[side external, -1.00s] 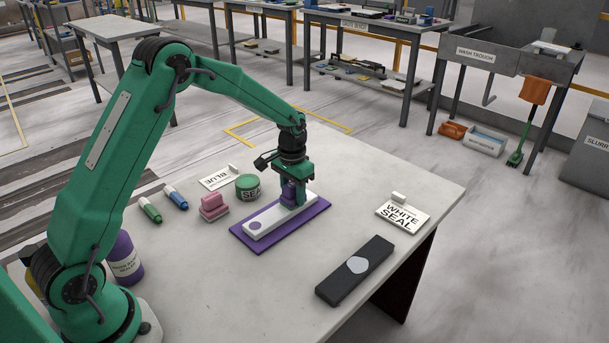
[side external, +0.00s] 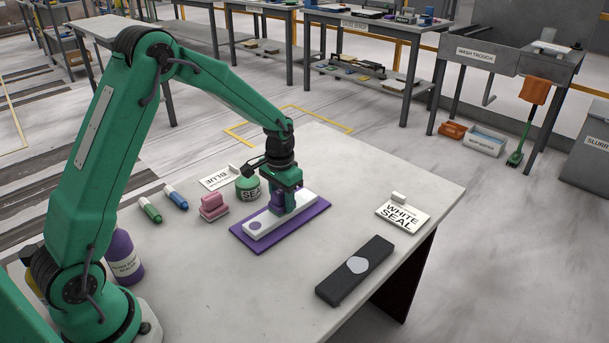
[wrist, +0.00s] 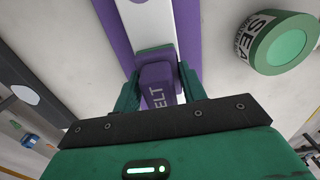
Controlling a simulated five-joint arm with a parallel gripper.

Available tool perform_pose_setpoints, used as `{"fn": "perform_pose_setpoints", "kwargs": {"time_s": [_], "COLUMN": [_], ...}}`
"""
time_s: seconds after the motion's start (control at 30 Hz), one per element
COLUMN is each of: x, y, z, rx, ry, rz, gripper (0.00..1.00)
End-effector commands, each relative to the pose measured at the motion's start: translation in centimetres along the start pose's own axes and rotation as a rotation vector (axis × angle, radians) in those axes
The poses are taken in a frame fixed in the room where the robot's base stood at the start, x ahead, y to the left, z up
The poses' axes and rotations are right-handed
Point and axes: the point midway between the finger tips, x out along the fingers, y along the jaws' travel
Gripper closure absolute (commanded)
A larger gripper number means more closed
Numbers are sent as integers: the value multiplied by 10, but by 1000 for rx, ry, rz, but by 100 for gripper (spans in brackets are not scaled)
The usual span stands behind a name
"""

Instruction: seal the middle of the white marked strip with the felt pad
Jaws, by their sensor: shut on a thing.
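My gripper (side external: 283,200) is shut on the purple felt pad (side external: 277,201), which stands upright near the middle of the strip. Whether its underside touches the strip cannot be told. In the wrist view the felt pad (wrist: 157,75) sits between the fingers, showing the letters "ELT", with the white strip (wrist: 150,30) running beyond it. My gripper hides part of the strip.
A green tin (side external: 248,188), a pink block (side external: 213,206), a green marker (side external: 150,210) and a blue marker (side external: 176,197) stand or lie left of the strip. A black block with a pale disc (side external: 356,270) and a "WHITE SEAL" card (side external: 402,215) lie to the right, with bare slab between.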

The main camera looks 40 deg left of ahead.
Motion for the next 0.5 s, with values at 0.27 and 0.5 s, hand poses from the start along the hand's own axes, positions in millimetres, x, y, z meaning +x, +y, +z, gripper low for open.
{"fn": "perform_pose_setpoints", "kwargs": {"time_s": [0.27, 0.5], "x": [1, 2], "y": [0, 0], "z": [15, 17], "rx": [0, 0], "ry": [1, 0], "rz": [0, 0], "gripper": [77, 77]}}
